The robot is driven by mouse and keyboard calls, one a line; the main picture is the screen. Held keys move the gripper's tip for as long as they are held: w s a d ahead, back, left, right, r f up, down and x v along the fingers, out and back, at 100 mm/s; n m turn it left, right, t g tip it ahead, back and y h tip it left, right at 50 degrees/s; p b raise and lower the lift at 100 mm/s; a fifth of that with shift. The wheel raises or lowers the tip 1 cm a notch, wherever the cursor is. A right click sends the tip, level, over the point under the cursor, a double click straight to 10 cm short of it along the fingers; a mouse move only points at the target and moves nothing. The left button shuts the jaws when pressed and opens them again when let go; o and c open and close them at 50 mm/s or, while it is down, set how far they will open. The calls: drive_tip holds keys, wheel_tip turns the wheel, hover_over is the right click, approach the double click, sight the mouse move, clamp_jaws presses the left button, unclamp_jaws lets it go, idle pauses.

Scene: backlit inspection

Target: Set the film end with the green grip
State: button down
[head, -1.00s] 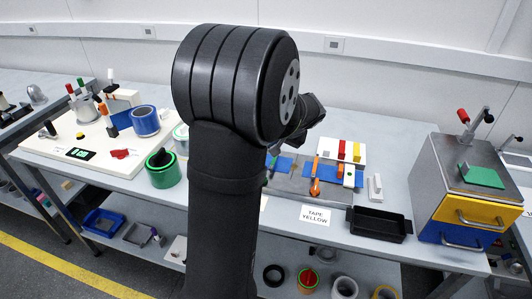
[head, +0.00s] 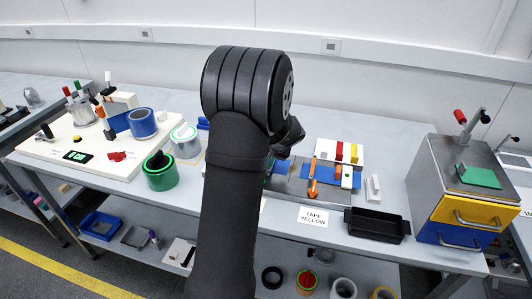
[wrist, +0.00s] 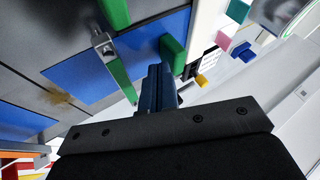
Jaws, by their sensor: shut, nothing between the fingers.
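In the wrist view my gripper (wrist: 157,85) is shut and empty. Its dark blue fingers point at a blue film sheet (wrist: 75,75) on a grey metal plate (wrist: 25,75). A small green block (wrist: 173,53) stands right beside the fingertips, at the sheet's end; I cannot tell whether they touch. A long green bar (wrist: 122,80) lies to the left, by a metal post (wrist: 103,42), with another green piece (wrist: 115,12) above it. I cannot tell which is the green grip. In the head view my arm hides the fingertips. Blue film (head: 318,176) shows right of it.
Orange-handled hardware (head: 313,185) stands on the plate, with red and yellow blocks (head: 347,152) behind. A black tray (head: 376,224) and a drawer cabinet (head: 465,190) stand to the right. Tape rolls (head: 160,172) stand left of my arm. A "TAPE YELLOW" card (head: 313,216) lies in front.

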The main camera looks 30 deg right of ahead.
drive_tip(key=shift+w+a, duration=0.8)
drive_tip(key=shift+r, duration=0.1)
drive_tip(key=v, duration=1)
drive_tip(key=x, duration=1)
drive_tip(key=shift+s+d, duration=0.8)
drive_tip(key=shift+d, duration=0.05)
